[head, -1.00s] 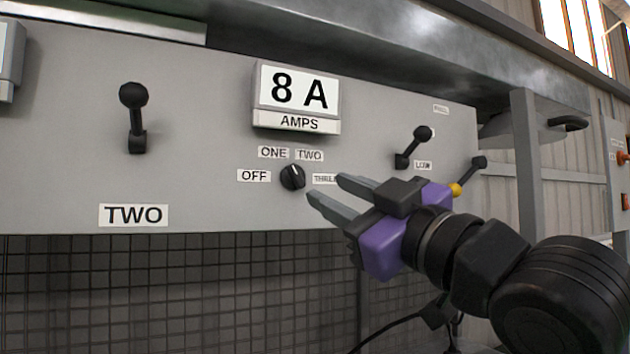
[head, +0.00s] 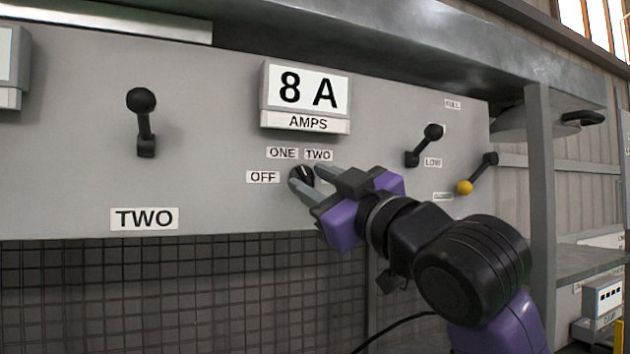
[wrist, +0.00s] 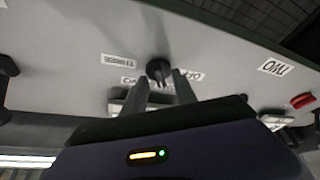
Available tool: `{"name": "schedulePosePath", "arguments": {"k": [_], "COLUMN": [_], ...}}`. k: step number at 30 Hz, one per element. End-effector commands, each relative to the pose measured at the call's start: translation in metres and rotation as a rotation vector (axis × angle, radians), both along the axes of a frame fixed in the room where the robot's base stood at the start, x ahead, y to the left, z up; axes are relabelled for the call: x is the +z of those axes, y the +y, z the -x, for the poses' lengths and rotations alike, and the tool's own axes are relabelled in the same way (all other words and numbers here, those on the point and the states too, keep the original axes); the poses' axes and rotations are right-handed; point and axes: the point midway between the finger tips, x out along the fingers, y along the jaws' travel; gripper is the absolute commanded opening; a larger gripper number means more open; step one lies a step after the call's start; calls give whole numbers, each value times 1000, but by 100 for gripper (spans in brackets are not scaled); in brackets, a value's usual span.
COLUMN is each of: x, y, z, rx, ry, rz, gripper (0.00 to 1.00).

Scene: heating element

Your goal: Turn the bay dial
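The bay dial (head: 304,173) is a small round black knob with a pale mark on the grey panel, below the "8 A" AMPS sign (head: 307,90). Labels OFF, ONE and TWO show around it; my gripper covers THREE in the head view, but the wrist view shows the THREE label (wrist: 118,60). My gripper (head: 308,173) is open, one grey finger to each side of the dial. In the wrist view the dial (wrist: 158,70) stands between the fingertips, with gaps visible; contact cannot be told. The dial's exact setting is partly hidden.
A black lever (head: 143,122) stands at the left above the TWO plate (head: 144,219). Another black lever (head: 424,145) and a yellow-knobbed lever (head: 474,174) are at the right, near my arm. Dark mesh (head: 150,290) lies below the panel, and a metal ledge overhangs it.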

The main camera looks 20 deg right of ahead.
Motion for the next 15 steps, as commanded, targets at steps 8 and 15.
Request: {"name": "schedulePosePath", "arguments": {"k": [8,15], "x": [0,-1], "y": [0,0], "z": [0,0], "rx": [0,0], "ry": [0,0], "rz": [0,-16], "gripper": [0,0]}}
